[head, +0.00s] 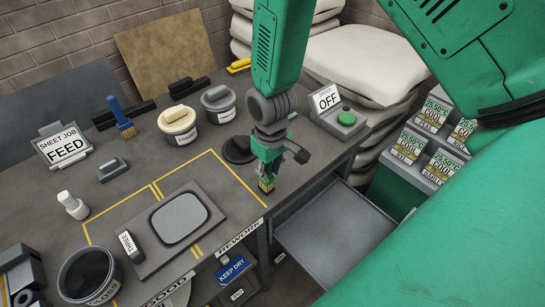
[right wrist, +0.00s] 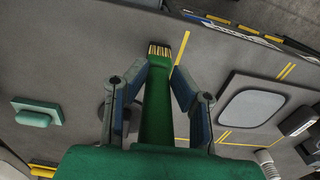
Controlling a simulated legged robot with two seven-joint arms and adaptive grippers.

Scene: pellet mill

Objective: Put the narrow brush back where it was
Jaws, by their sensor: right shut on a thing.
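The narrow brush (right wrist: 157,108) has a green handle and short yellow bristles. My right gripper (right wrist: 158,82) is shut on its handle, with one finger on each side in the right wrist view. In the head view the right gripper (head: 268,158) points down near the table's front edge. The brush's bristles (head: 266,185) hang below it, by the corner of the yellow-lined area above the REWORK label (head: 240,236). I cannot tell whether the bristles touch the table. A wider blue-handled brush (head: 121,117) is at the back left. My left gripper is not in view.
A dark round disc (head: 239,150) lies just left of the gripper. Two lidded tubs (head: 178,124) (head: 218,103) stand behind. An OFF box with a green button (head: 339,119) is to the right. An open drawer (head: 335,235) juts out below. A plate (head: 180,218) lies front left.

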